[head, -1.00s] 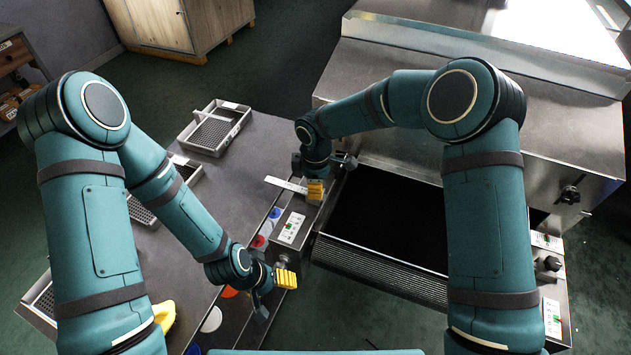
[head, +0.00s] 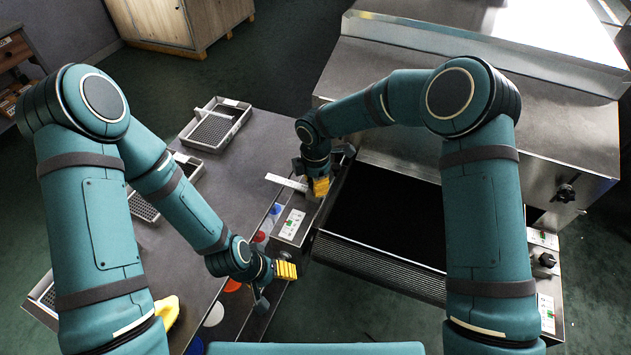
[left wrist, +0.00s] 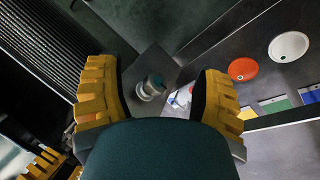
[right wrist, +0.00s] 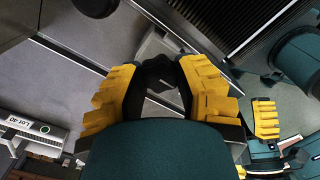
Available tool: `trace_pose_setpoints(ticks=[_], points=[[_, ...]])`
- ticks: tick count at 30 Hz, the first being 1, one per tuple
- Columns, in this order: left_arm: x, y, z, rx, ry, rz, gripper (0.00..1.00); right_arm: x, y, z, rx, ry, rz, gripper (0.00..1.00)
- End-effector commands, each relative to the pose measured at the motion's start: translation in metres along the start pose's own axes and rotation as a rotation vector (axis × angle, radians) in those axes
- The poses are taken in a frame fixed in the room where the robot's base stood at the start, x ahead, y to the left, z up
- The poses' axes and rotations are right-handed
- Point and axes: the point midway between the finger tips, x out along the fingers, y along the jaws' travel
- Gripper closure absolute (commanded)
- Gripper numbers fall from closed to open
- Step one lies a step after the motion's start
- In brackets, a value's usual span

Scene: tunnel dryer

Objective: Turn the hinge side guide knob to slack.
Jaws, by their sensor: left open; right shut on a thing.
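My right gripper (head: 320,187) is at the near-left end of the dryer's belt. In the right wrist view its yellow fingers (right wrist: 160,95) are shut on a dark lobed knob (right wrist: 159,72), mostly visible between the fingertips. I cannot tell from its surface how far the knob is turned. My left gripper (head: 285,271) is open and empty beside the near end of the control box.
The control box with a label panel (head: 292,224) stands left of the black belt (head: 385,215). Another black knob (head: 545,260) is on the right side. The grey table (head: 235,165) carries trays (head: 216,125) and a yellow cloth (head: 166,312). Coloured discs lie along its edge.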

Motion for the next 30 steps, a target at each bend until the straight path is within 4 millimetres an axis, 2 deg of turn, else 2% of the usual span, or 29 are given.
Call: trace_pose_setpoints(ticks=[7, 8, 10, 11, 23, 26, 30], points=[[0.0, 0.0, 0.0, 0.0, 0.0, 0.0, 0.33, 0.002, -0.001, 0.0, -0.002, 0.0, -0.005, 1.0], [0.0, 0.0, 0.0, 0.0, 0.0, 0.0, 0.33, 0.002, -0.001, 0.0, -0.002, 0.0, -0.005, 0.62], [0.0, 0.0, 0.0, 0.0, 0.0, 0.0, 0.33, 0.002, -0.001, 0.0, -0.002, 0.0, -0.004, 0.38], [0.0, 0.0, 0.0, 0.0, 0.0, 0.0, 0.33, 0.002, -0.001, 0.0, -0.001, 0.0, -0.004, 0.33], [0.0, 0.0, 0.0, 0.0, 0.0, 0.0, 0.33, -0.006, 0.0, 0.0, 0.0, -0.001, 0.001, 0.33], [0.0, 0.0, 0.0, 0.0, 0.0, 0.0, 0.33, -0.019, 0.0, 0.0, 0.0, -0.002, 0.001, 0.33], [0.0, 0.0, 0.0, 0.0, 0.0, 0.0, 0.33, -0.047, 0.001, 0.0, 0.001, -0.002, 0.004, 0.33]])
